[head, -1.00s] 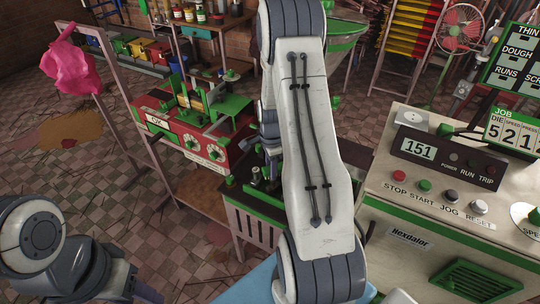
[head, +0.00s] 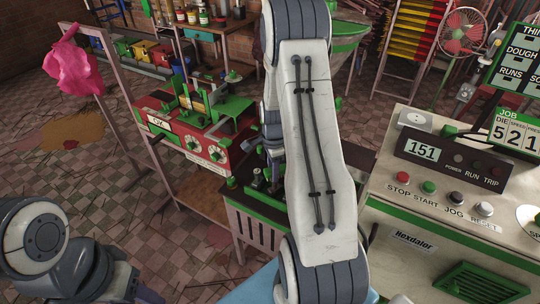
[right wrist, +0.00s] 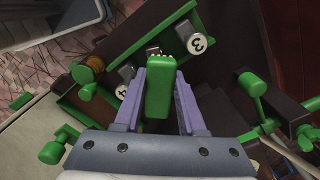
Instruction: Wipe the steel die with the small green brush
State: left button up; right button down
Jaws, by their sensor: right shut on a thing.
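In the right wrist view my right gripper (right wrist: 160,100) is shut on a small green brush (right wrist: 158,92), with its pale bristle end pointing away from me. Past the bristles is a small steel piece (right wrist: 153,49). A steel cylinder marked 3 (right wrist: 195,40) lies to its right, and another marked 4 (right wrist: 122,91) is left of the gripper. I cannot tell which is the die, or whether the bristles touch it. In the head view my right gripper (head: 275,160) is mostly hidden behind my arm, over the green-edged dark bench. Only part of my left arm shows, at bottom left.
The dark bench (head: 240,205) has green posts and knobs around the gripper. A red machine with dials (head: 190,135) stands to its left. A control console (head: 440,165) showing 151 stands on the right. A pink cloth (head: 72,60) hangs at the left.

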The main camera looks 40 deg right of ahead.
jog(key=shift+s+a, duration=0.3)
jog(key=shift+a, duration=0.45)
jog(key=shift+w+d+p, duration=0.35)
jog(key=shift+w+d, duration=0.05)
jog(key=shift+d, duration=0.75)
jog(key=shift+w+d, duration=0.1)
jog(key=shift+s+a, duration=0.4)
jog(key=shift+a, duration=0.45)
jog(key=shift+s+a+p, duration=0.15)
jog(key=shift+a+p, duration=0.15)
jog(key=shift+a, duration=0.25)
notch_tip(320, 180, up, 3)
jog(key=shift+p, duration=0.9)
notch_tip(320, 180, up, 5)
jog(key=p, duration=0.4)
jog(key=shift+r, duration=0.15)
